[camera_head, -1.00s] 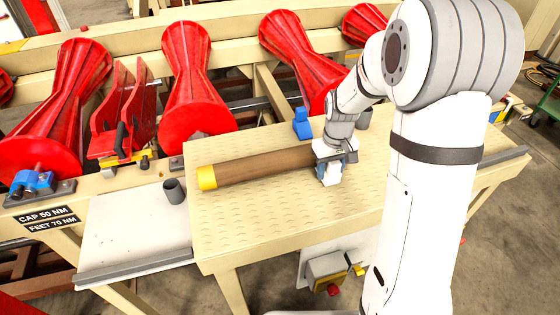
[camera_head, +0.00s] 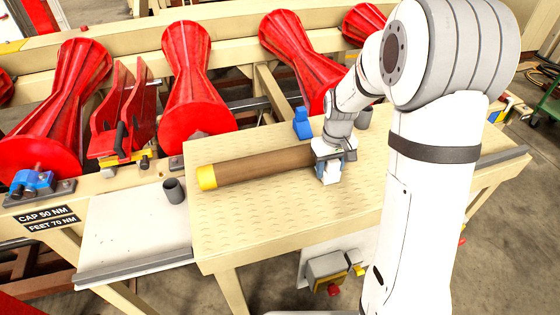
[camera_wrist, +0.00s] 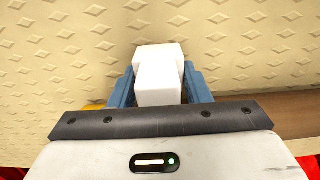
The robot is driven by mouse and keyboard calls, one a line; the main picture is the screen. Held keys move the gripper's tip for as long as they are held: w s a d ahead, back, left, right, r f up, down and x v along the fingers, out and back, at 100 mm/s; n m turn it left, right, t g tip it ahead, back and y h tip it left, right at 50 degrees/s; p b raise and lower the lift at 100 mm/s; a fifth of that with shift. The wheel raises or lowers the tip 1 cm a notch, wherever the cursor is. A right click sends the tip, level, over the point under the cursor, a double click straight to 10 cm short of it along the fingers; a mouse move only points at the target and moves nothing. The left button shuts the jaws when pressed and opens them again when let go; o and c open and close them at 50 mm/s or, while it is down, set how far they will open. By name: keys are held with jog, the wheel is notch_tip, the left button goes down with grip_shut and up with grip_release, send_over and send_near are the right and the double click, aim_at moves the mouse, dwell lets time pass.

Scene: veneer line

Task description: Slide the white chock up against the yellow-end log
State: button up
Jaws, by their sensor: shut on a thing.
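The yellow-end log (camera_head: 262,166) lies across the tread-patterned bench top, its yellow end (camera_head: 207,177) to the left. My gripper (camera_head: 329,173) is over the log's right part, pointing down. Its blue fingers (camera_wrist: 160,88) are shut on the white chock (camera_wrist: 160,72), one on each side. In the head view the chock shows low between the fingers, at the log's near side. The wrist view shows brown log (camera_wrist: 288,106) right of the gripper and a bit of yellow at left. My gripper hides whether the chock touches the log.
The bench top (camera_head: 270,228) is clear in front of the log. A blue block (camera_head: 302,123) and a dark grey cup (camera_head: 364,117) stand behind it. Another dark cup (camera_head: 174,190) stands on the lower pale shelf (camera_head: 135,232) at left. Red rollers (camera_head: 195,85) line the back.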

jog(key=o, duration=1.1)
jog(key=shift+o, duration=0.2)
notch_tip(320, 180, up, 7)
jog(key=shift+r+b, duration=0.15)
jog(key=shift+b, duration=0.55)
jog(key=shift+s+r, duration=0.2)
jog(key=shift+r, duration=0.2)
jog(key=s+d+r+m+t, duration=0.1)
jog(key=s+r, duration=0.2)
jog(key=s, duration=0.7)
jog(key=s+d+r+m+t, duration=0.1)
jog(key=s+r+m+t, duration=0.1)
jog(key=s, duration=0.9)
jog(key=shift+s+r+m, duration=0.25)
jog(key=shift+r+m, duration=0.05)
jog(key=shift+r, duration=0.2)
